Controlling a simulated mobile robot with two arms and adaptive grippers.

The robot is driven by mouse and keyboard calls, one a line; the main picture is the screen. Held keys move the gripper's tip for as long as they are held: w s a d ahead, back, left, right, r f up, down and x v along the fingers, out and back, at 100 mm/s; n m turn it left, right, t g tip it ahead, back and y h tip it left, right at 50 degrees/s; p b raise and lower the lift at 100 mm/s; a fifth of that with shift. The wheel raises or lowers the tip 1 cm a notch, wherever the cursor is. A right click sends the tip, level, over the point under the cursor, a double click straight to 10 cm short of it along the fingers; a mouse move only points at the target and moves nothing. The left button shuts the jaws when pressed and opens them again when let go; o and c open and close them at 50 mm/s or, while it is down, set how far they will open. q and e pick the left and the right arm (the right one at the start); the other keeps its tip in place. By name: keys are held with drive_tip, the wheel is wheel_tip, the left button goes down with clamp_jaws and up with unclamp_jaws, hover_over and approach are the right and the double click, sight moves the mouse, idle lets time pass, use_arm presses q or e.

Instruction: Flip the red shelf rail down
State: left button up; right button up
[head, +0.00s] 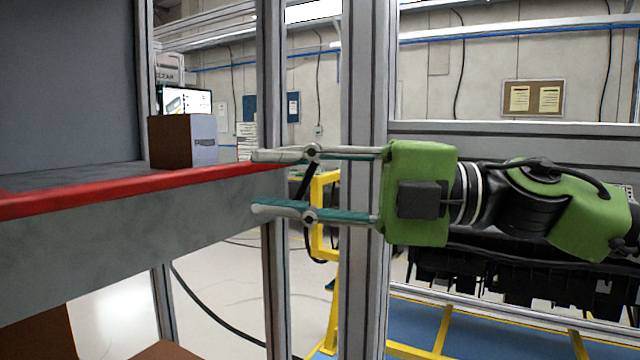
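The red shelf rail (130,184) runs along the front edge of a grey shelf, from the left picture edge to near my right gripper's fingers. My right gripper (257,181) comes in from the right, its green body level and its two fingers pointing left. The fingers are apart, one above the other, with a clear gap between them. The upper fingertip overlaps the rail's right end in the picture; I cannot tell whether they touch. My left gripper is not in the head view.
A brown and grey box (184,140) stands on the shelf behind the rail. Upright metal posts (365,290) stand behind my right gripper. A yellow frame (328,235) and a rack of black parts (520,275) are further back.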

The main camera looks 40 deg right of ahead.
drive_tip(key=v, duration=0.4)
idle(0.7)
